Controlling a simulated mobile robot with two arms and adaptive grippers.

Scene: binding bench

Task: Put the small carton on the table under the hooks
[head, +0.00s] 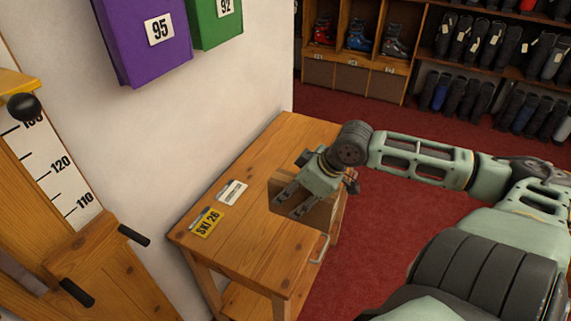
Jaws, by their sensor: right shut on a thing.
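The small carton (319,217) is a brown box at the right side of the wooden table (256,184) in the head view. My right gripper (288,203) is shut on it, its dark fingers lying across the carton and partly hiding it. I cannot tell whether the carton's underside touches the tabletop or is slightly above it. My left gripper is out of view. No hooks show clearly above the table.
A yellow "SKI 26" tag (207,222) and a white card (233,193) lie on the table's left side. Purple (146,45) and green (215,22) numbered panels are on the wall. A height gauge (52,165) with black pegs stands left. Boot shelves stand behind.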

